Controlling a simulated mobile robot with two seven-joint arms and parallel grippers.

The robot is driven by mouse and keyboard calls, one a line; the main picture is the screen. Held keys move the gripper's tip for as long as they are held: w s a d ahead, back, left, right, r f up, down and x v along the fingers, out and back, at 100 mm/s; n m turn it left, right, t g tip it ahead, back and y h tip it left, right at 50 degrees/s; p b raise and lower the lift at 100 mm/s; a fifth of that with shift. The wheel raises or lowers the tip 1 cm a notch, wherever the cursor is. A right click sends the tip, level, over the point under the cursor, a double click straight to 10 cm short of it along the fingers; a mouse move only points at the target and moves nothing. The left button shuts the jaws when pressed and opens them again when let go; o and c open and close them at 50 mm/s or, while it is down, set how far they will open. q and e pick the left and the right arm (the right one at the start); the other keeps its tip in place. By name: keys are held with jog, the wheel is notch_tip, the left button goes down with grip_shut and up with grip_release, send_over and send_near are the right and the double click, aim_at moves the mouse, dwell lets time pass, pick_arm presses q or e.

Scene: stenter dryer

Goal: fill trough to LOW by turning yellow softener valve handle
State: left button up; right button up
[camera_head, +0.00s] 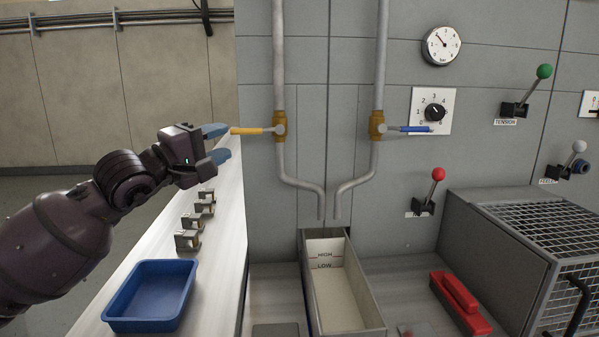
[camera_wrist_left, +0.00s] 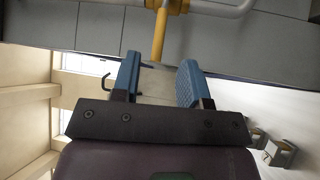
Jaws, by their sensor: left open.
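The yellow softener valve handle (camera_head: 248,131) sticks out to the left, level, from a brass valve body (camera_head: 279,126) on the left pipe. My left gripper (camera_head: 222,142) is open at the handle's free left end, one blue finger above its level and one below. In the left wrist view the handle (camera_wrist_left: 159,35) points down toward the gap between the fingers (camera_wrist_left: 158,80). Contact cannot be told. The trough (camera_head: 341,290) stands below the pipe outlets, with HIGH and LOW marks on its inner back wall. No liquid clearly shows in it. My right gripper is out of view.
A blue-handled valve (camera_head: 408,129) sits on the right pipe. A blue tray (camera_head: 150,296) and several small metal blocks (camera_head: 188,240) rest on the white counter under my left arm. A red-handled object (camera_head: 460,300) and a wire cage (camera_head: 560,235) are at right.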

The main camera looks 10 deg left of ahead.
pick_arm(q)
jog(key=v, duration=0.4)
jog(key=shift+s+a, duration=0.15)
jog(key=shift+s, duration=0.1)
dwell(0.3)
